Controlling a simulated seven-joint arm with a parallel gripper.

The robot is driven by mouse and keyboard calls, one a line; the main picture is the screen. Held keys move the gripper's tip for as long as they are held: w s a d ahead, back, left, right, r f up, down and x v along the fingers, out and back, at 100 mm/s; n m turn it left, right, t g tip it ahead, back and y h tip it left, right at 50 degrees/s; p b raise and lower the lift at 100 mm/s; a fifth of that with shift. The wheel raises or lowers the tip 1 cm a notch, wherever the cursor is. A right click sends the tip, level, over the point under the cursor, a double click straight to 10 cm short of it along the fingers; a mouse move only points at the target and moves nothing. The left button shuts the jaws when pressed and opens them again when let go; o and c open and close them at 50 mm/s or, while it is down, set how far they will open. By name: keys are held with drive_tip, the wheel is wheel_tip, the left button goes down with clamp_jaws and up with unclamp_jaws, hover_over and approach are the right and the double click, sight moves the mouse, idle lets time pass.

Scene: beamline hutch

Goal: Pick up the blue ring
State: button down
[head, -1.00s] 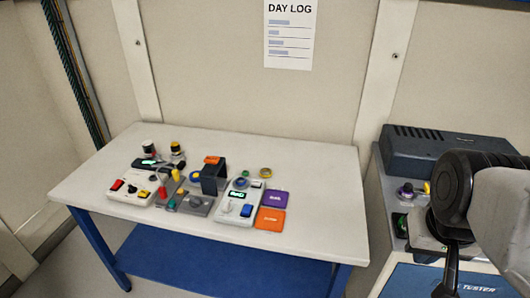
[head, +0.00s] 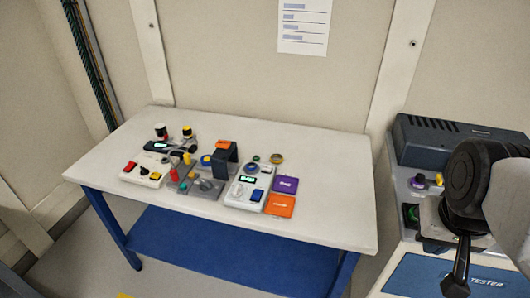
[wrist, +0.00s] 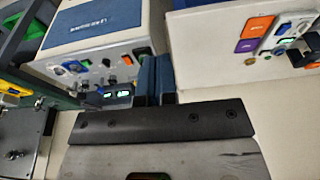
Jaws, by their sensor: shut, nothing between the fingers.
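A small blue round piece with a yellow middle (head: 206,160) lies among the devices on the white table in the head view; it may be the blue ring, but it is too small to be sure. My gripper shows in the wrist view (wrist: 155,68), with its two dark blue fingers together and nothing seen between them. In the head view my arm is at the right edge, in front of the tester cabinet and well away from the table's devices.
The white table (head: 320,150) holds several small devices, a dark arch-like stand (head: 226,158), a purple tile (head: 286,184) and an orange tile (head: 280,205). A tester cabinet (head: 430,283) with knobs stands to the right. The table's right side is clear.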

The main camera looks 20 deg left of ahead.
idle(0.4)
drive_tip(key=c, duration=0.5)
unclamp_jaws()
drive_tip(key=shift+w, duration=0.1)
